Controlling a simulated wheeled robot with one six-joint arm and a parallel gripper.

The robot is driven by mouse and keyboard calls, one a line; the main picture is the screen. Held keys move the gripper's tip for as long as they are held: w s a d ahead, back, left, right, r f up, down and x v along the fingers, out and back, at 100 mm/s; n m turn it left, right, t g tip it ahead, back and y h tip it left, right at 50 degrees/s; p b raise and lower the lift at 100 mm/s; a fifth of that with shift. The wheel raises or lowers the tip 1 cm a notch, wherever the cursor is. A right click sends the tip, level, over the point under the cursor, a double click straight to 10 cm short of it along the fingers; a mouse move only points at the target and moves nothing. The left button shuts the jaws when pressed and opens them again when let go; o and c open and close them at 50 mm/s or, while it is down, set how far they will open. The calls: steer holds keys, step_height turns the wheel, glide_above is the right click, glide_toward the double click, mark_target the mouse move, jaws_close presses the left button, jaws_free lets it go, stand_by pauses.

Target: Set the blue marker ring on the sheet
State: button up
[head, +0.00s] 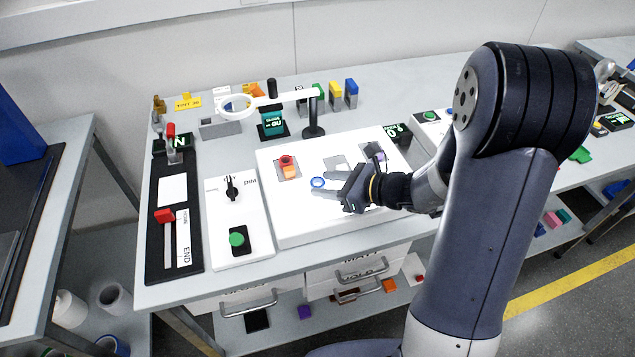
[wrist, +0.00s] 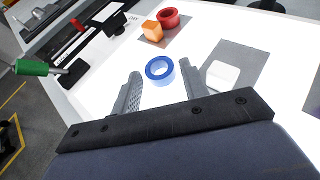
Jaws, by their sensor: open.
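The blue marker ring (head: 318,182) lies on the bright white light panel (head: 290,225), on a bare part of it. It also shows in the wrist view (wrist: 159,69). My gripper (head: 323,183) is open, one finger on each side of the ring at the fingertips. In the wrist view a gap shows between the ring and each finger. Grey sheets lie on the panel: one bears a white block (wrist: 222,74), and this sheet (wrist: 240,58) is right of the ring. Another sheet (head: 282,176) lies under an orange cube (head: 290,173) and a red ring (head: 286,161).
A purple piece (head: 374,151) sits at the panel's right part. A magnifier stand (head: 313,130) rises behind the panel, its arm reaching left. A white plate with a black knob and green button (head: 237,239) is to the left. The panel's front strip is clear.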

steer(key=shift+w+a+f, duration=0.1)
steer(key=shift+a, duration=0.1)
steer(key=shift+c, duration=0.3)
steer(key=c, duration=0.7)
step_height(320, 180, up, 10)
steer(key=shift+r+p, duration=0.1)
steer(key=shift+p, duration=0.45)
steer(key=shift+c, duration=0.2)
